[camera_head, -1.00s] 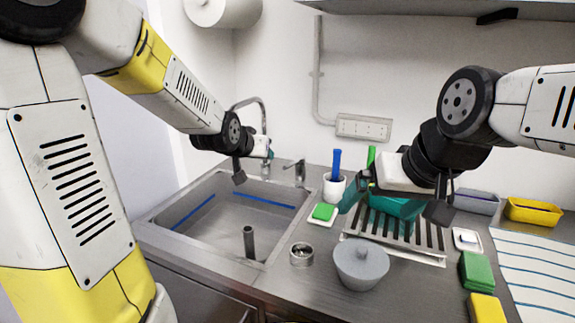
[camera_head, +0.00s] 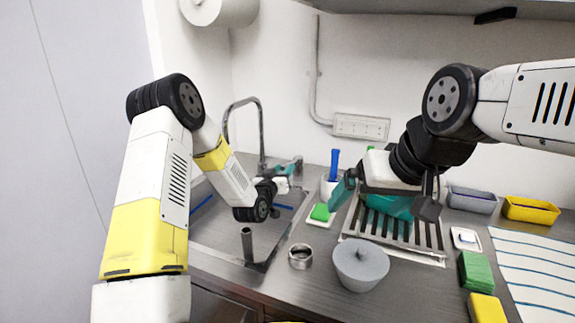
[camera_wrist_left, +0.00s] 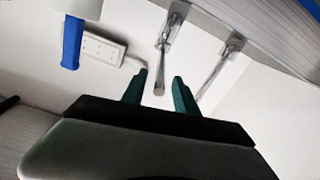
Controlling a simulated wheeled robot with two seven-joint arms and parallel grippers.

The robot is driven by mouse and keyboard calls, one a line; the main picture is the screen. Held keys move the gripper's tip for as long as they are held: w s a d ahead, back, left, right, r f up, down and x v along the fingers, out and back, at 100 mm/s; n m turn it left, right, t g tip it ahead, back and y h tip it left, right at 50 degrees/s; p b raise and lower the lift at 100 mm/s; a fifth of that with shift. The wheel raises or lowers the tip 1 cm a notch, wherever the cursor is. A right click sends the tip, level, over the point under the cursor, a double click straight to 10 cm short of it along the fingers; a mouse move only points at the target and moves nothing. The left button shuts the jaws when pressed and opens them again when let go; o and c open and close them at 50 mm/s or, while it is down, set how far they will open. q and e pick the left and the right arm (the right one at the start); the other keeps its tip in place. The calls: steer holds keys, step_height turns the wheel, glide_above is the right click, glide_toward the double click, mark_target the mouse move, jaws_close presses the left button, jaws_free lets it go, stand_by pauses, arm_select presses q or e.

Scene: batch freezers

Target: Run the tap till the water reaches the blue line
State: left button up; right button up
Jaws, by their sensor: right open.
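The grey sink (camera_head: 215,228) is at the left of the counter, partly hidden by my left arm. Parts of the blue line (camera_head: 202,203) show on its walls. I cannot make out water in it. The tall curved tap spout (camera_head: 262,130) rises behind it. My left gripper (camera_head: 294,165) is over the sink's back right corner, at the small tap handle. In the left wrist view its two green fingers are apart, with a metal lever (camera_wrist_left: 160,85) showing between them; contact cannot be told. My right gripper (camera_head: 345,192) is open above the drying rack.
A grey standpipe (camera_head: 247,245) stands in the sink. A metal ring (camera_head: 300,256) and a grey lidded pot (camera_head: 361,265) are on the counter in front. A green sponge (camera_head: 320,212), a cup with a blue-handled brush (camera_head: 335,165) and a slatted rack (camera_head: 395,240) are to the right.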

arm_select(q)
steer(key=x, duration=0.5)
steer(key=shift+w, duration=0.1)
jaws_close()
stand_by(1.3)
